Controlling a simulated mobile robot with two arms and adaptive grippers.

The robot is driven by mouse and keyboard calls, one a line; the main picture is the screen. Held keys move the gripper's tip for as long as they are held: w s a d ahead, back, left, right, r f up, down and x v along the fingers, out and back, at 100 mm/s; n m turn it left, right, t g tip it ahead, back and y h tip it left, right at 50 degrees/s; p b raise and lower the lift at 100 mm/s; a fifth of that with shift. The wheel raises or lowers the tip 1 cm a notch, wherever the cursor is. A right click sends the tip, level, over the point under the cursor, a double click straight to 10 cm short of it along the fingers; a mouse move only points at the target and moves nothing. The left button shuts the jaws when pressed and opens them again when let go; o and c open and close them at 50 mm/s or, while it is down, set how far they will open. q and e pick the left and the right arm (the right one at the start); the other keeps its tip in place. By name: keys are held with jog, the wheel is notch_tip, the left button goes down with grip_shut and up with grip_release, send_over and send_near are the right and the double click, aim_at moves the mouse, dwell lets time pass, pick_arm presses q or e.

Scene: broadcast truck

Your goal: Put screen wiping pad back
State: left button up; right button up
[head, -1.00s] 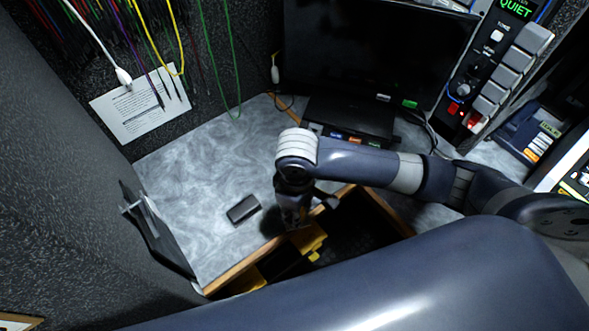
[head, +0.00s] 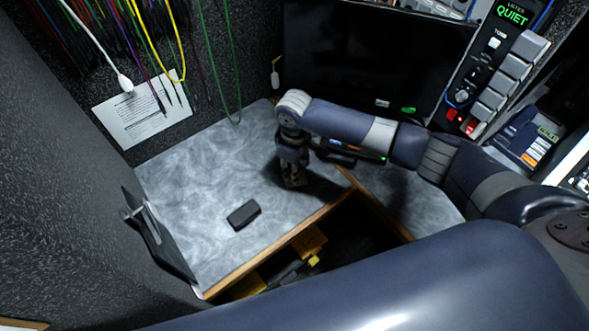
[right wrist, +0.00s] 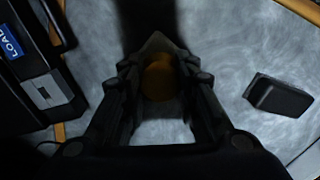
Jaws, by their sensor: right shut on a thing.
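My right gripper (head: 293,182) is over the grey desktop, back from its front edge. In the right wrist view, its fingers (right wrist: 159,76) are shut on a round orange-brown thing (right wrist: 158,82). This may be the wiping pad, but its shape is mostly hidden and dim. A dark rectangular block (head: 243,214) lies flat on the desk, apart from the gripper. It also shows in the right wrist view (right wrist: 279,95), to the right of the fingers. I cannot tell whether this block is the pad. My left gripper is not in view.
A dark monitor (head: 375,60) stands at the back. A black device (right wrist: 40,85) with a "LOAD" label is left of the gripper. Below the wooden desk edge (head: 275,248) is a dark space with yellow items (head: 308,240).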

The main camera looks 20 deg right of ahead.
jog(key=shift+f, duration=0.65)
jog(key=o, duration=0.9)
jog(key=shift+f, duration=0.1)
jog(key=shift+o, duration=0.2)
notch_tip(320, 180, up, 12)
